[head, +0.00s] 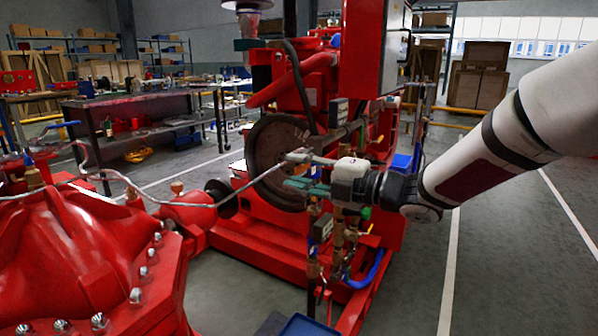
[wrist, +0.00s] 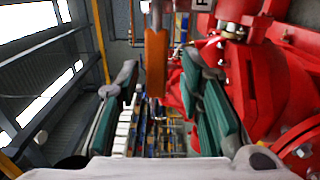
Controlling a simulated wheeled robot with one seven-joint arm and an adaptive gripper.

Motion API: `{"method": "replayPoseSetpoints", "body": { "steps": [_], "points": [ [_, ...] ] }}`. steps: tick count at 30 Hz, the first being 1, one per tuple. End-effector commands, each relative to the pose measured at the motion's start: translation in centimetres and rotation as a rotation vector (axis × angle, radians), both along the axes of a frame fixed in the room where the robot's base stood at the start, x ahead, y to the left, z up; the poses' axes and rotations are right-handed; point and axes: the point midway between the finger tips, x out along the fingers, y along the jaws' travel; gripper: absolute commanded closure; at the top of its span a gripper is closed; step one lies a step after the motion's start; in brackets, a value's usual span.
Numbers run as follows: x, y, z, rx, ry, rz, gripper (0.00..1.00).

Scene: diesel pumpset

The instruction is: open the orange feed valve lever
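The orange feed valve lever (wrist: 157,62) shows in the wrist view as an upright orange bar at the upper middle. It lies in line with the gap between my fingers, with visible space on both sides. I cannot tell how deep it is between the fingertips. My gripper (wrist: 158,85) is open, its teal finger pads left and right of the lever, touching nothing visible. In the head view my gripper (head: 289,170) is held sideways, pointing left, in front of the engine's dark round flywheel (head: 268,150). I cannot make out the orange lever in the head view.
The red engine (head: 300,80) stands behind my gripper. Brass fittings and pipes (head: 338,240) stand below it. A red pump casing (head: 75,255) fills the lower left, and a thin bent pipe (head: 150,200) runs towards the engine. Clear floor lies at right.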

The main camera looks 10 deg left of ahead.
Motion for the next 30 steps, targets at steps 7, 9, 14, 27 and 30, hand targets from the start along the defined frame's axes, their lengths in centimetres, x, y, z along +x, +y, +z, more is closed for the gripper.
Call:
{"method": "replayPoseSetpoints", "body": {
  "steps": [7, 9, 14, 27, 30],
  "points": [
    [0.0, -0.2, 0.1, 0.002, -0.001, -0.001, 0.66],
    [-0.2, -0.7, 0.1, 0.001, -0.001, -0.002, 0.66],
    [-1.0, -3.2, 0.1, 0.001, -0.001, -0.004, 0.66],
    [-3.7, -10.4, 0.1, 0.001, 0.0, -0.003, 0.66],
    [-4.0, -11.0, 0.1, 0.001, 0.0, -0.001, 0.66]
  ]
}}
